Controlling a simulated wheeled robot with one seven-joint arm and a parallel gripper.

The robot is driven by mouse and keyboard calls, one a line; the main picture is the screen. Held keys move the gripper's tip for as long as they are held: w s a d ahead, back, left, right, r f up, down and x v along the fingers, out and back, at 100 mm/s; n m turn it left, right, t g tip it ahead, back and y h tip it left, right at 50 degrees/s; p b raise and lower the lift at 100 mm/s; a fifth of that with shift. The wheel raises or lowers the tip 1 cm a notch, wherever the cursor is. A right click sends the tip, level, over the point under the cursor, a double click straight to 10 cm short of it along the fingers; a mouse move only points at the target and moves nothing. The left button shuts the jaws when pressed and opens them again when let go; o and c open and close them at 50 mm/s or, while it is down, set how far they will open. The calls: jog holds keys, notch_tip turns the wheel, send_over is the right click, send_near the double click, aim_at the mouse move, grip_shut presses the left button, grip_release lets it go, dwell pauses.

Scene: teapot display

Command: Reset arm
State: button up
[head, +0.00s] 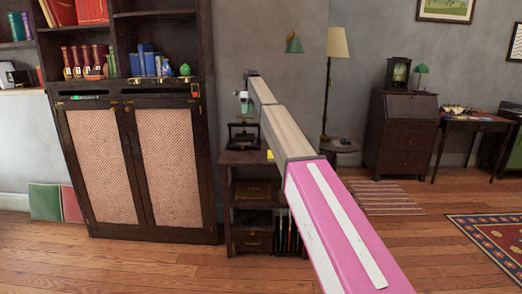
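My arm reaches from the lower right toward the middle of the head view, out over a small dark side stand (251,158). At its far end my gripper (243,96) hangs down above the stand, near a dark object (243,135) on its top. The gripper is small and far off, and I cannot tell whether its fingers are open or shut. A small pale green patch shows just below it, and I cannot tell whether it is held or behind.
A tall dark cabinet (131,103) stands left, with books and a small green round object (185,69) on its shelf. A floor lamp (334,42) stands behind my arm. A dark bureau (400,133) stands right. The patterned rug (490,237) and wood floor are open.

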jog(key=s+d+f+n, duration=0.45)
jog(key=s+f, duration=0.35)
jog(key=f, duration=0.3)
jog(key=s+d+f+n+t, duration=0.1)
jog(key=s+d+f+n, duration=0.2)
jog(key=s+d+f, duration=0.45)
jog(key=s+d+f+n, duration=0.4)
jog(key=s+f, duration=0.4)
jog(key=f, duration=0.6)
jog(key=s+d+f+n, duration=0.3)
jog(key=s+f+n, duration=0.1)
jog(key=s, duration=0.6)
jog(key=s+d+f+n, duration=0.3)
jog(key=s+f+n, duration=0.1)
jog(key=s, duration=0.6)
jog(key=s+d+f+n+h, duration=0.1)
jog(key=s+d+f+n, duration=0.3)
jog(key=s, duration=0.6)
notch_tip(320, 180, down, 3)
jog(key=shift+r+t, duration=0.2)
jog(key=shift+t, duration=0.2)
dwell(0.6)
